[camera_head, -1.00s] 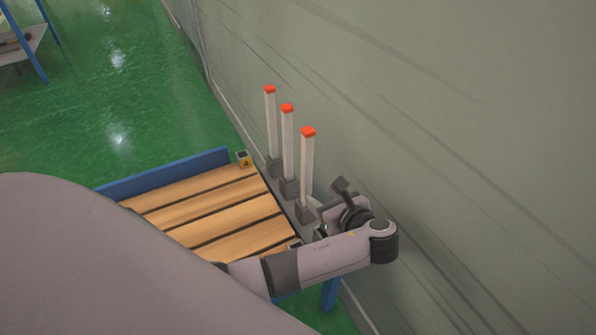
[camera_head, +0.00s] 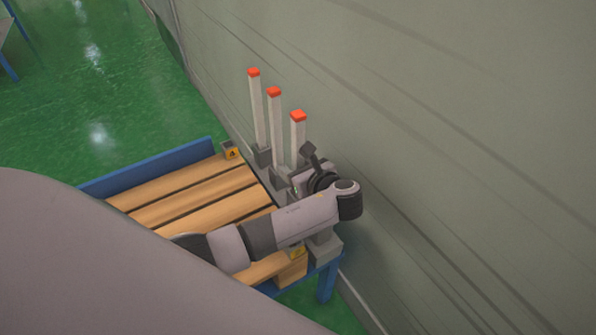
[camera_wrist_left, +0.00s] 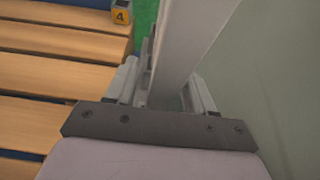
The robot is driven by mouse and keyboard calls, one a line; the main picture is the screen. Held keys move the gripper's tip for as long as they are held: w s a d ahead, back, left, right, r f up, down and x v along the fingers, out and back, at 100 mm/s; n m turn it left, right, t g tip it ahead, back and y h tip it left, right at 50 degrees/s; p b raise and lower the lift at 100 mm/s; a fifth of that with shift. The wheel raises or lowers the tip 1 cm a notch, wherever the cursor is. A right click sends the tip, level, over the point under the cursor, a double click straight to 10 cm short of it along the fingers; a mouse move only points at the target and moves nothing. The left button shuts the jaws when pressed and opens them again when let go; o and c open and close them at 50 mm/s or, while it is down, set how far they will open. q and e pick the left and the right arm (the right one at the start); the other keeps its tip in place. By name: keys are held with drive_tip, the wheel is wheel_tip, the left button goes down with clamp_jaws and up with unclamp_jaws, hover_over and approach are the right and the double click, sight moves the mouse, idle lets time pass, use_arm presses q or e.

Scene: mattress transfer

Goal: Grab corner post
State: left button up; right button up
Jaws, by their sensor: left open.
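Three white corner posts with orange-red tops stand upright in grey sockets along the pallet's wall side; the nearest post (camera_head: 298,142) is by my left gripper (camera_head: 299,176). In the left wrist view a pale post (camera_wrist_left: 190,42) rises between the two open fingers of my left gripper (camera_wrist_left: 167,92); I cannot tell whether either finger touches it. The middle post (camera_head: 276,130) and the far post (camera_head: 257,112) stand farther back. My left wrist hides the foot of the nearest post. My right gripper is not in view.
The slatted wooden pallet (camera_head: 185,190) with a blue edge (camera_head: 150,168) lies under my left arm. A small yellow marker block (camera_head: 230,150) sits on its far corner. A grey-green wall (camera_head: 430,130) runs close along the right. Green floor lies open beyond.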

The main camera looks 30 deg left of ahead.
use_arm(q)
drive_tip(key=shift+w+a+f, duration=0.1)
drive_tip(key=shift+w+a, duration=0.05)
drive_tip(key=shift+a, duration=0.05)
clamp_jaws()
